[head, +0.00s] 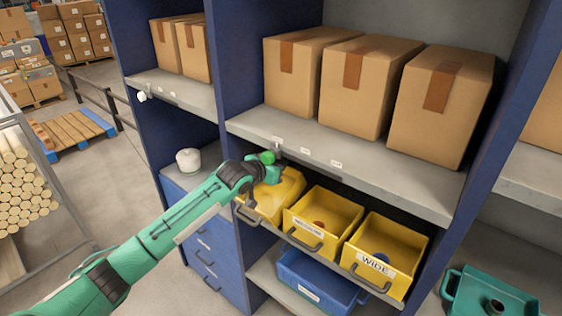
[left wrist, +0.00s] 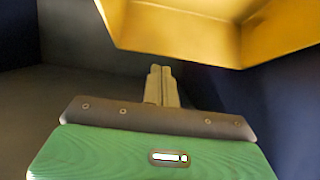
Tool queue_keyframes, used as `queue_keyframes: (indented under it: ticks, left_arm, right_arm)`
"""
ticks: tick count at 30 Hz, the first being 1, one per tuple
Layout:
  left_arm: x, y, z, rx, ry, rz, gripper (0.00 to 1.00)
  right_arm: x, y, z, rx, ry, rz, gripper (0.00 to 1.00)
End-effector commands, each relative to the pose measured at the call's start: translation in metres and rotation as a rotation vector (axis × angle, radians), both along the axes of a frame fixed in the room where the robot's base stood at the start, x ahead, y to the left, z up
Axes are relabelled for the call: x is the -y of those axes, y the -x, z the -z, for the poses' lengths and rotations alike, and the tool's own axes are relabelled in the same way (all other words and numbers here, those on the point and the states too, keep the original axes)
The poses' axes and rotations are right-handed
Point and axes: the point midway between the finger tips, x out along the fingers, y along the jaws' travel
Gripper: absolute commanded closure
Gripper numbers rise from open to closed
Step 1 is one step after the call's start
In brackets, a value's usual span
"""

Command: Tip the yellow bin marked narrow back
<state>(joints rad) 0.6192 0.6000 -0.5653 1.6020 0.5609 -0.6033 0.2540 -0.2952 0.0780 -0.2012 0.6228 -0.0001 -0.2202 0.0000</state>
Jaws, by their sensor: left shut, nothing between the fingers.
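Three yellow bins stand in a row on a shelf in the head view. The leftmost bin (head: 277,199) sits at a different angle from the others and looks tilted forward; its label cannot be read. The middle bin (head: 335,211) has a small label too blurred to read, and the right bin (head: 405,240) is marked WIDE. My left gripper (head: 270,172) is at the back upper part of the leftmost bin, partly hidden. In the left wrist view its fingers (left wrist: 161,86) are closed together and empty, below a yellow bin (left wrist: 180,40). Contact cannot be told.
A grey shelf (head: 400,182) with cardboard boxes (head: 371,85) hangs close above the bins. A blue bin (head: 318,283) is below them. A blue upright (head: 237,70) and a white round jar (head: 188,160) are left. A teal container (head: 462,290) is at the lower right.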

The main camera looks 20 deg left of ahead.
Motion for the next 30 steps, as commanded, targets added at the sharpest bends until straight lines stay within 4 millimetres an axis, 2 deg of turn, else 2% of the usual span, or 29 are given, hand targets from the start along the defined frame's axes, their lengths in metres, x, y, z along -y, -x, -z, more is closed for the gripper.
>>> queue_keyframes:
  ticks: [6,16,23,30]
  left_arm:
    - [0.002,-0.004,0.009,0.0,-0.001,0.001,1.0]
    - [0.002,-0.005,0.009,-0.005,-0.001,0.001,1.0]
    - [0.009,-0.025,0.016,-0.12,-0.042,-0.002,1.0]
    - [0.014,-0.038,0.033,-0.225,-0.082,-0.001,1.0]
  right_arm:
    - [0.002,0.004,-0.004,-0.004,0.003,0.0,0.64]
    - [0.005,0.006,-0.005,-0.007,0.006,0.001,0.64]
    - [0.005,0.006,-0.026,-0.008,0.006,0.001,0.64]
    - [0.004,0.007,-0.032,-0.008,0.005,0.0,0.64]
